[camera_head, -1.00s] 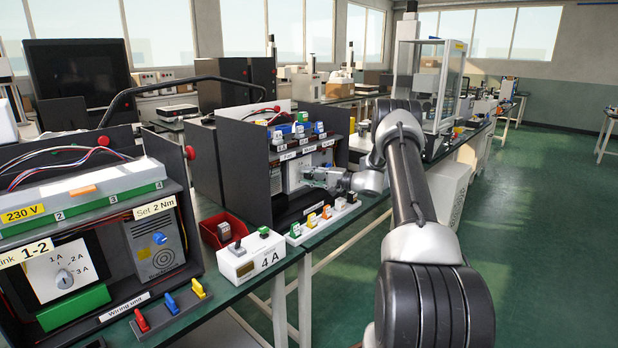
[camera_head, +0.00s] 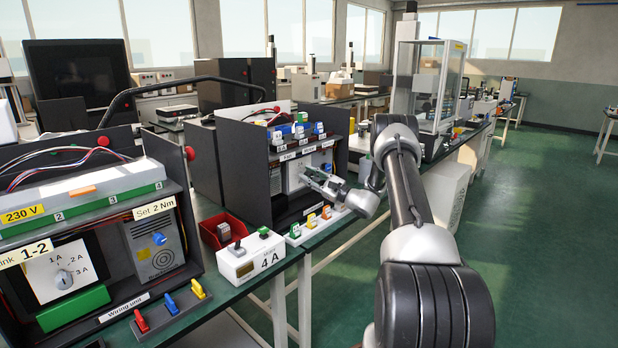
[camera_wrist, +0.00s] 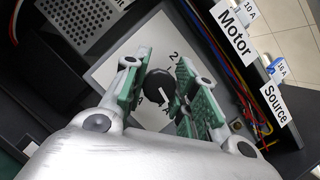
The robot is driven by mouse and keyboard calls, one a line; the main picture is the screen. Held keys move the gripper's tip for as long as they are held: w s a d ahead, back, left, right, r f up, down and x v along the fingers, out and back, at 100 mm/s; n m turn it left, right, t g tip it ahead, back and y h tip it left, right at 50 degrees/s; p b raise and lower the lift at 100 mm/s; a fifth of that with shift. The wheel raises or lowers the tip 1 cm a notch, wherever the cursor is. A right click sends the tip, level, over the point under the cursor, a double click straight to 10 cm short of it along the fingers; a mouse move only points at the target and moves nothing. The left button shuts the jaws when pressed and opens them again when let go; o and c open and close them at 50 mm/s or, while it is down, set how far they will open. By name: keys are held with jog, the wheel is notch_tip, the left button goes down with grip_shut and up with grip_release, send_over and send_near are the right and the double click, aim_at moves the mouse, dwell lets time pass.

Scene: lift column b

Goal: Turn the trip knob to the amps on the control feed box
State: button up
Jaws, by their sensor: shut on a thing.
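The black round trip knob (camera_wrist: 160,87) with a white pointer mark sits on a pale dial plate (camera_wrist: 118,72) in the wrist view. A "2" shows above it; the other dial marks are partly covered. My gripper (camera_wrist: 160,90) has its green-padded fingers on both sides of the knob and is shut on it. The pointer slants toward the lower right of the picture. In the head view my gripper (camera_head: 308,172) reaches into the open front of the middle dark box (camera_head: 237,170), where it hides the knob. I cannot read that box's name.
A white block marked "4 A" (camera_head: 252,258) and a red bin (camera_head: 222,232) stand in front of the box. Coloured switches (camera_head: 312,222) line the bench edge. A similar "Wiring unit" box (camera_head: 120,305) with its own dial stands at left. In the wrist view, wires run beside "Motor" and "Source" labels.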

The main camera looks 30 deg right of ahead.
jog(key=shift+f+m+t+h, duration=0.1)
jog(key=shift+m+t+h, duration=0.25)
jog(key=shift+m, duration=0.75)
jog(key=shift+f+m+t+h, duration=0.1)
jog(key=shift+m+t+h, duration=0.25)
jog(key=shift+m, duration=1.05)
jog(key=o, duration=1)
jog(key=shift+r, duration=0.1)
jog(key=v, duration=1.2)
jog(key=shift+s, duration=0.1)
